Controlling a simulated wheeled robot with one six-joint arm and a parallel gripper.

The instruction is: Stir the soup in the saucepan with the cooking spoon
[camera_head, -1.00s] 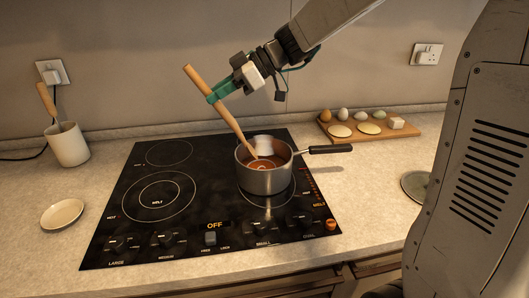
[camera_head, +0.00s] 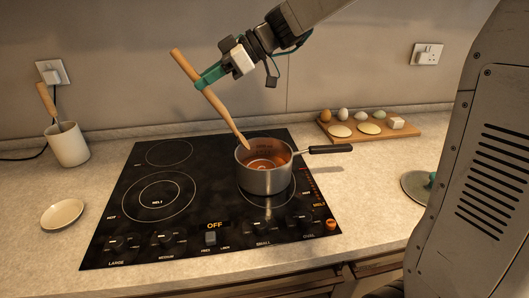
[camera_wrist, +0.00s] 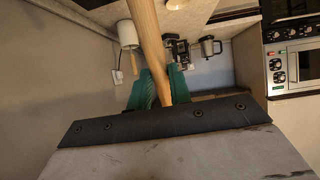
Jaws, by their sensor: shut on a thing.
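The saucepan (camera_head: 265,180) stands on the right part of the black cooktop, its dark handle pointing right. Brown soup (camera_head: 268,160) with a pale swirl shows inside it. My gripper (camera_head: 209,78) is shut on the wooden cooking spoon (camera_head: 220,106) near its upper part. The spoon tilts, its top end to the upper left. Its lower end is at the pan's left rim, seemingly above the soup; I cannot tell whether it touches the rim. In the wrist view the spoon handle (camera_wrist: 147,35) runs between the green fingers (camera_wrist: 160,90).
The cooktop (camera_head: 135,235) reads OFF. A white crock (camera_head: 67,146) with another utensil and a small plate (camera_head: 62,214) are at left. A board (camera_head: 400,133) with eggs and other food is at back right. A round grey lid (camera_head: 414,187) lies at right, partly hidden.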

